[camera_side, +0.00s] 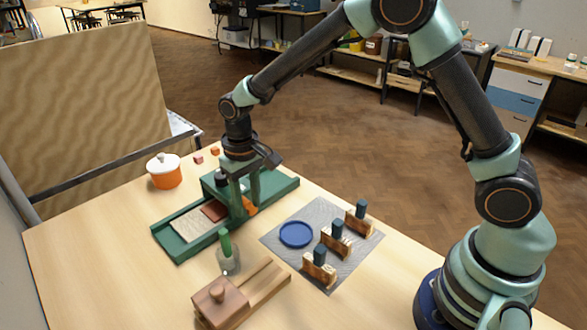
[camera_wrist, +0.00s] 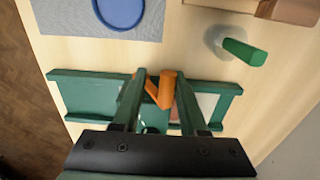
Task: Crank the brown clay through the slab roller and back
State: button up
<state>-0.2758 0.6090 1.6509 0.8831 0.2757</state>
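The green slab roller (camera_side: 172,243) stands on the wooden table; it spans the middle of the wrist view (camera_wrist: 75,88). The brown clay (camera_side: 213,211) lies flat on its bed beside a pale sheet (camera_side: 191,223); the roller and my arm hide part of the bed. The orange crank handle (camera_wrist: 167,88) sits between my fingers in the wrist view and shows low beside my gripper in the side view (camera_side: 250,209). My gripper (camera_wrist: 160,80) is over the roller, pointing down. Its fingers are apart around the handle, with narrow gaps visible.
A grey mat (camera_side: 318,213) holds a blue disc (camera_side: 296,234) and several wooden blocks with dark blue tops. An orange pot with white lid (camera_side: 164,171) and two small cubes stand behind.

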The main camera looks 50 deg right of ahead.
jog(key=shift+d+r, duration=0.25)
jog(key=shift+d, duration=0.35)
jog(key=shift+d+r, duration=0.2)
jog(key=shift+d, duration=0.4)
jog(key=d, duration=0.2)
jog(key=shift+d, duration=0.5)
jog(key=shift+d+f, duration=0.3)
jog(key=shift+d, duration=0.3)
jog(key=shift+d+f, duration=0.3)
jog(key=shift+d, duration=0.3)
jog(key=shift+d, duration=0.1)
